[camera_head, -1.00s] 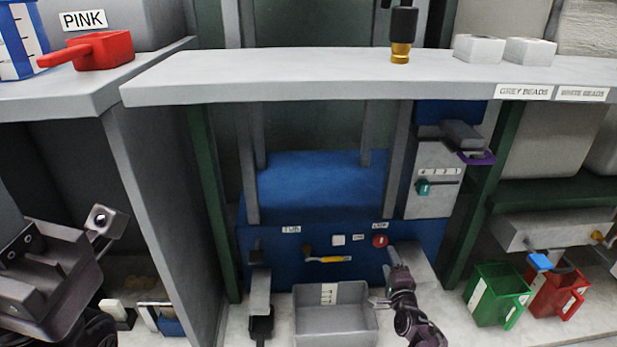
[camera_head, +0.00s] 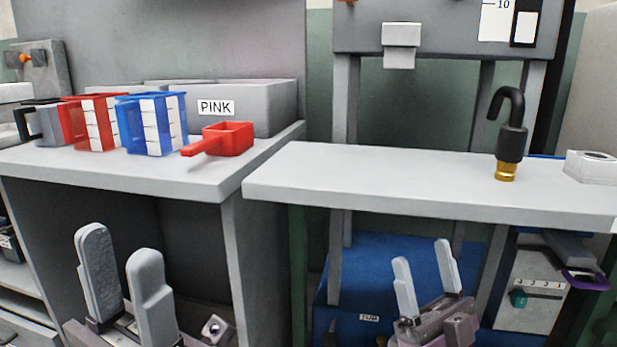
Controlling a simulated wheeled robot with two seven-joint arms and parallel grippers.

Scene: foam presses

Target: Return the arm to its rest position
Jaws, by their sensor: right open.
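My left gripper (camera_head: 119,240) is at the lower left, in front of the dark space under the left shelf. Its two grey fingers point up, with a gap between them and nothing held. The lower parts of both arms are cut off by the picture's bottom edge.
The left shelf (camera_head: 140,178) holds a red scoop (camera_head: 232,139), blue (camera_head: 152,124) and red (camera_head: 92,121) measuring cups and a grey bin labelled PINK (camera_head: 270,105). A black hooked nozzle piece (camera_head: 511,140) stands on the middle shelf (camera_head: 370,178), which overhangs near the right gripper.

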